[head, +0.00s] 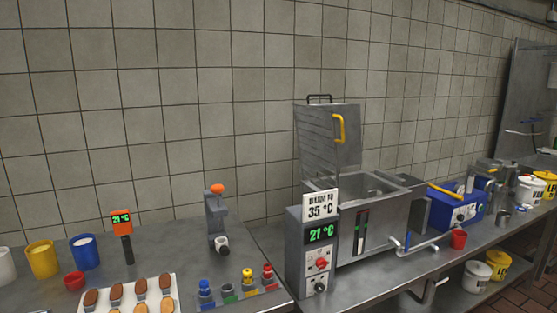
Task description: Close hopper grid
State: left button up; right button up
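The hopper (397,212) is a grey metal box on the steel counter, in the right half of the head view. Its grid (318,142) is a grey slatted panel standing upright, raised at the hopper's left and back side. A yellow handle (341,129) is fixed on the grid's face, and a dark bar shows at its top edge. The hopper's top opening is uncovered. Neither of my grippers is in view.
A control box (313,272) with a 35 °C sign and a 21 °C display stands in front-left of the hopper. A blue machine (455,210) and a red cup (458,239) are to the right. A tray of éclair-like pieces (127,297) lies at left. A tiled wall is behind.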

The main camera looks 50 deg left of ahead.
aim_at(333, 116)
jog(key=u, duration=1.15)
